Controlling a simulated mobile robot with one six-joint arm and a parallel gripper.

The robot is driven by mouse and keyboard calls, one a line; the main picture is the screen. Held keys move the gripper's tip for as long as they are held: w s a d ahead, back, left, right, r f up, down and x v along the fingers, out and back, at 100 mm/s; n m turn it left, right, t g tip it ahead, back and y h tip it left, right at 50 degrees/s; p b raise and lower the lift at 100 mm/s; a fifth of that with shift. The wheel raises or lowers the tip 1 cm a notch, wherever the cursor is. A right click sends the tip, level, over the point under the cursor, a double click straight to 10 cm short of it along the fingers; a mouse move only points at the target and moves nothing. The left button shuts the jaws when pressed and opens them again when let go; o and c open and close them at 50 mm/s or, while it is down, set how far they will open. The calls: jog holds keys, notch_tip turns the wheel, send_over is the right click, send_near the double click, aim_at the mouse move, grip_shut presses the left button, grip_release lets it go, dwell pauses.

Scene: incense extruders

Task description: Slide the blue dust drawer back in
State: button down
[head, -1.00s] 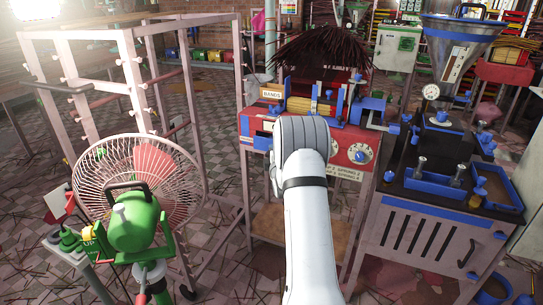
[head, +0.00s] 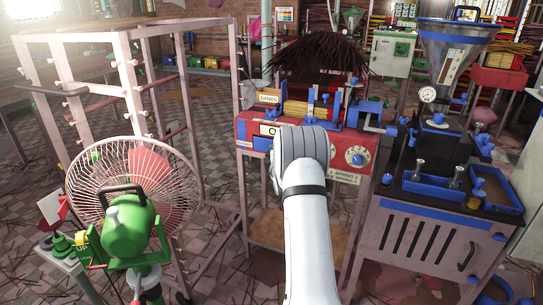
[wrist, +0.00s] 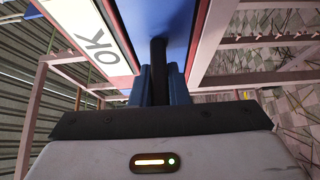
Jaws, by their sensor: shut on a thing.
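The blue dust drawer (wrist: 185,15) fills the top middle of the wrist view, set between the red sides of the machine. A dark upright handle bar (wrist: 158,58) stands in front of it. My gripper (wrist: 158,76) is shut on this handle, with a dark blue finger on each side. In the head view, my white arm reaches to the front of the red machine (head: 338,166) and hides the gripper and most of the drawer area. How far the drawer stands out cannot be told.
A white OK label (wrist: 92,38) is left of the drawer. A black-topped extruder with a steel hopper (head: 452,58) stands close on the right. A green-motored fan (head: 130,222) and a pink rack (head: 132,85) stand on the left. Incense sticks litter the tiled floor.

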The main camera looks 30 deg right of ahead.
jog(key=c, duration=1.3)
grip_release()
jog(key=shift+d, duration=0.1)
jog(key=shift+o, duration=0.3)
jog(key=o, duration=1.2)
jog(key=shift+o, duration=0.2)
jog(key=s+a+b, duration=0.5)
jog(key=s+a, duration=0.1)
jog(key=a, duration=0.2)
jog(key=shift+s+a, duration=0.35)
